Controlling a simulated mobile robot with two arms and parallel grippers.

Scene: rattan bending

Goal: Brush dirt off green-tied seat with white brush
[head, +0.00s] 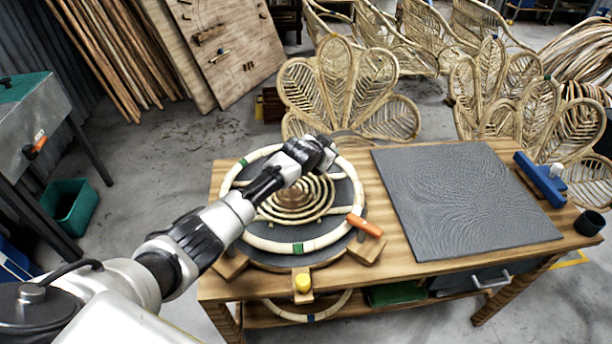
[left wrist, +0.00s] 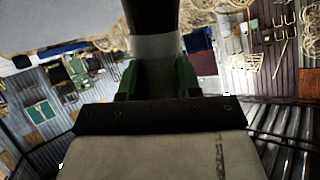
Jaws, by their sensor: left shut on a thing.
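The green-tied seat (head: 263,243) is a round cane ring with green ties, lying on the left of the wooden bench. Coiled cane fills its middle, and a brown patch (head: 293,194) that looks like dirt lies there. My left gripper (head: 325,147) is over the far right part of the seat. In the left wrist view my left gripper (left wrist: 158,82) has green-sided fingers shut on a pale thing with a dark end (left wrist: 153,45). I cannot tell for certain that it is the white brush. My arm hides part of the seat. My right gripper is not in view.
A grey mat (head: 465,200), a blue tool (head: 540,180) and a dark cup (head: 589,223) are to the right. Cane chairs (head: 345,90) stand behind the bench.

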